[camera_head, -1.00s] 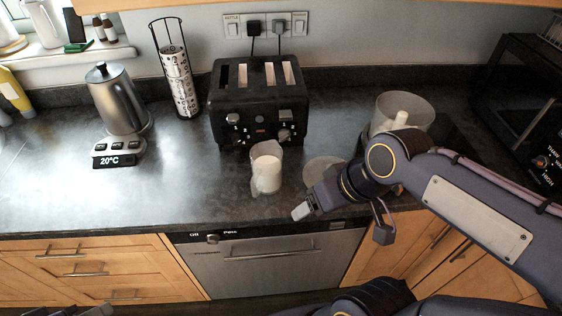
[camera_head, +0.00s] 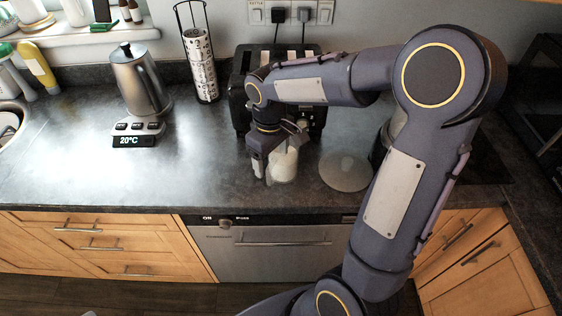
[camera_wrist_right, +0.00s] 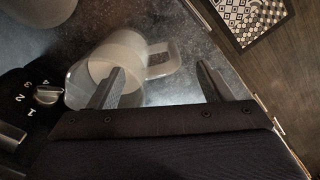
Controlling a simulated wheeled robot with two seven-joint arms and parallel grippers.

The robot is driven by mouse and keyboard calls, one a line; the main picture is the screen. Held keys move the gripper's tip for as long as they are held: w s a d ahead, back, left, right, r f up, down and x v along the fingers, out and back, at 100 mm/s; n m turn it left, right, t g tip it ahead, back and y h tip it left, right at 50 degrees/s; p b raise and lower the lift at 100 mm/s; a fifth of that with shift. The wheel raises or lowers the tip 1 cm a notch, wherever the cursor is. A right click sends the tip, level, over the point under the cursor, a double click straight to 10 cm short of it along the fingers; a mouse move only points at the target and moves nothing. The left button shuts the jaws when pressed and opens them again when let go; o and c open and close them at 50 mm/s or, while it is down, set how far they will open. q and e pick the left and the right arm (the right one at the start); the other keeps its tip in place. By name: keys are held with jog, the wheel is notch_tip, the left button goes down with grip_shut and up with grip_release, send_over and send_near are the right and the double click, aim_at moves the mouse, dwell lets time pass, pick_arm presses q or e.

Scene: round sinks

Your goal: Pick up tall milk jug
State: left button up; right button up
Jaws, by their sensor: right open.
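The tall milk jug (camera_head: 284,165) is a clear jug with white milk, upright on the dark counter in front of the toaster. In the wrist view the jug (camera_wrist_right: 120,52) shows with its handle (camera_wrist_right: 163,60) on the right. My right gripper (camera_head: 274,160) is open and points down at the jug, partly covering it. In the wrist view, one finger of the right gripper (camera_wrist_right: 163,78) overlaps the jug's mouth and the other lies past the handle; whether either touches is unclear. My left gripper does not show.
The black toaster (camera_head: 240,92) stands close behind the jug, partly hidden by my arm. The counter between kettle and jug is clear.

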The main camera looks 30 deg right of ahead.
jog(key=f, duration=0.4)
jog(key=shift+s+f+p, duration=0.2)
jog(key=shift+p, duration=0.2)
jog(key=c, duration=1.6)
jog(key=shift+o, duration=0.2)
jog(key=shift+r, duration=0.3)
jog(key=shift+d+r, duration=0.1)
jog(key=shift+r, duration=1.05)
jog(key=w+a+r+b, duration=0.2)
jog(key=w+a+r, duration=0.2)
jog(key=a+r, duration=0.6)
jog(key=shift+a+b, duration=0.3)
jog(key=shift+a, duration=1.35)
